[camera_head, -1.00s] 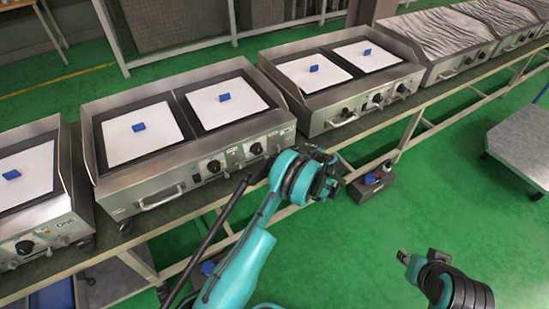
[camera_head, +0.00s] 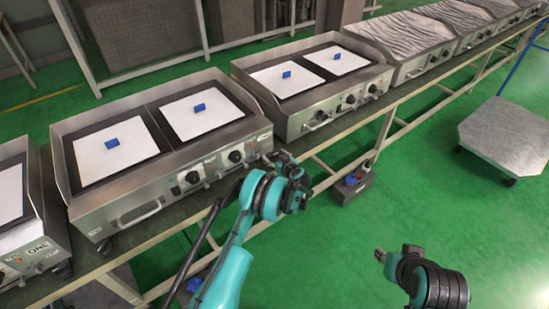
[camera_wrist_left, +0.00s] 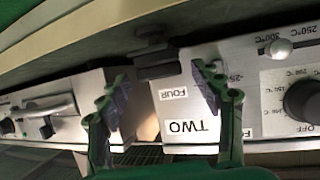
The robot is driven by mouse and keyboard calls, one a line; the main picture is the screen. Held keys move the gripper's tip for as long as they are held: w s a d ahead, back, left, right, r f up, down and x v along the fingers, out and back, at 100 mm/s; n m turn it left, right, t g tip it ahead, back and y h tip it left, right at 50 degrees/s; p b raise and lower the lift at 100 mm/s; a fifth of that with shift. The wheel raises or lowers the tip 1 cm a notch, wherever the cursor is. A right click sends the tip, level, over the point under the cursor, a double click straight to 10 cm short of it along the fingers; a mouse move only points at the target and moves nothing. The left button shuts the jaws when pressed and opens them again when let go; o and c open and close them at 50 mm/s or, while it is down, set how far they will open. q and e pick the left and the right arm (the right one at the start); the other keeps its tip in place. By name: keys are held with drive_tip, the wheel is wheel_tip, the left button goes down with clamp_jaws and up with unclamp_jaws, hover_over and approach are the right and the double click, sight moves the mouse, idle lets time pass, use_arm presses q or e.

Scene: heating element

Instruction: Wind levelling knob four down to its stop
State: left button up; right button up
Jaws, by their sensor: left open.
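The griddle (camera_head: 165,195) with two white plates stands on the bench. My left gripper (camera_head: 279,158) is at the griddle's right front corner. In the wrist view its green fingers (camera_wrist_left: 165,90) are apart on either side of this part, with no contact visible. My right gripper (camera_head: 380,255) hangs over the floor, its fingers unclear.
A similar griddle (camera_head: 330,105) stands close to the right, with wrapped units (camera_head: 405,40) beyond. Another unit (camera_head: 20,225) is at the left. A dark box (camera_head: 352,185) sits below the bench edge. A grey cart (camera_head: 515,135) stands on open green floor at right.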

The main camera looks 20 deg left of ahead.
use_arm(q)
drive_tip(key=c, duration=1.2)
drive_tip(key=shift+o, duration=0.2)
drive_tip(key=shift+d+n+g+y, duration=0.1)
drive_tip(key=shift+n+g+y, duration=0.4)
drive_tip(key=shift+n+y, duration=0.3)
drive_tip(key=o, duration=1.2)
drive_tip(key=shift+w, duration=0.1)
drive_tip(key=shift+c, duration=0.2)
drive_tip(key=v, duration=1.2)
